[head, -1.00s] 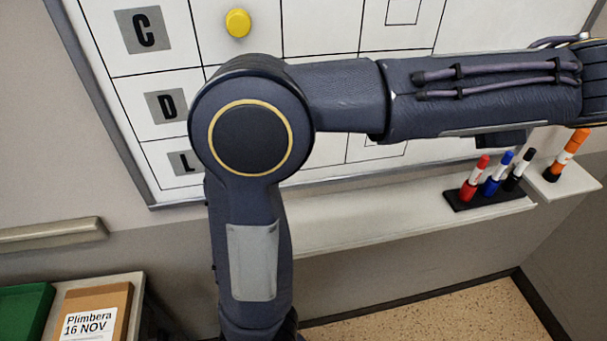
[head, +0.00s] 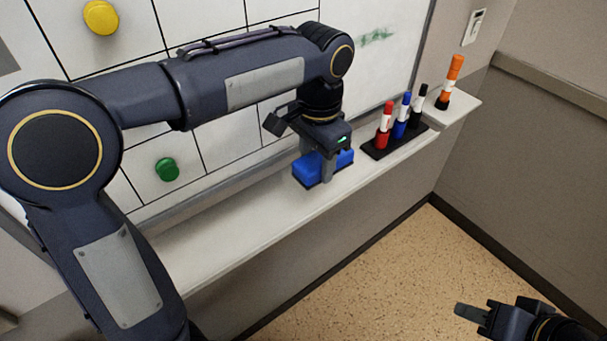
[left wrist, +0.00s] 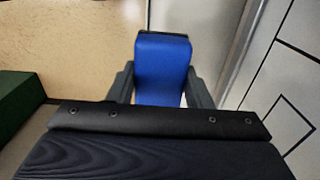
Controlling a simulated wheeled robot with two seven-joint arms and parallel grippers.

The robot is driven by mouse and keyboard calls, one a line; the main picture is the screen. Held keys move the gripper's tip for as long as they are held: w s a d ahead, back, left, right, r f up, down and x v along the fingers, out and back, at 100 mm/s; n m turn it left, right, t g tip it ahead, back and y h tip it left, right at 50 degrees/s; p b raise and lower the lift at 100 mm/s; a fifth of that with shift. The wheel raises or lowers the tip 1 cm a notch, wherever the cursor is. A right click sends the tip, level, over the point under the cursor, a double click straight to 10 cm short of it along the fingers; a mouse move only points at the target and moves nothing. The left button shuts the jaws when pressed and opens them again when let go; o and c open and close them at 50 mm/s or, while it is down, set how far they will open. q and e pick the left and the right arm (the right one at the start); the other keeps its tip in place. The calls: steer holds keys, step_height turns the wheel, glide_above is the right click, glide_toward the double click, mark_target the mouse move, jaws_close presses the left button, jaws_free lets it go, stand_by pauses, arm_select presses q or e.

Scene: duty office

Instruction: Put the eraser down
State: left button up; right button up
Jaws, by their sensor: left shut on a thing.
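The blue eraser (head: 307,170) is between the fingers of my left gripper (head: 325,167), which is shut on it. In the head view it is over or on the white ledge (head: 215,222) below the whiteboard, left of the marker holder. I cannot tell whether its underside touches the ledge. In the left wrist view the eraser (left wrist: 161,70) sits between the two dark fingers. My right gripper (head: 473,313) is at the lower right, away from the ledge; whether its jaws are open is not clear.
A black holder (head: 377,153) with red, blue and black markers stands on the ledge just right of the eraser. An orange marker (head: 450,80) stands farther right. The ledge left of the eraser looks clear. The whiteboard (head: 225,135) carries yellow and green magnets.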

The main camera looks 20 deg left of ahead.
arm_select(q)
steer(key=w+f, duration=0.1)
steer(key=w+a+f, duration=0.1)
steer(key=f, duration=0.1)
steer(key=w+a+f, duration=0.1)
steer(key=f, duration=0.1)
steer(key=shift+w+a+f, duration=0.1)
steer(key=shift+w, duration=0.2)
steer(key=shift+w+a+f, duration=0.1)
steer(key=shift+w+f, duration=0.05)
steer(key=shift+f, duration=0.8)
steer(key=shift+w+f, duration=0.1)
steer(key=shift+f, duration=0.8)
steer(key=o, duration=0.9)
steer(key=shift+f, duration=0.1)
step_height(320, 180, up, 12)
steer(key=shift+r+p, duration=0.15)
steer(key=shift+p, duration=0.35)
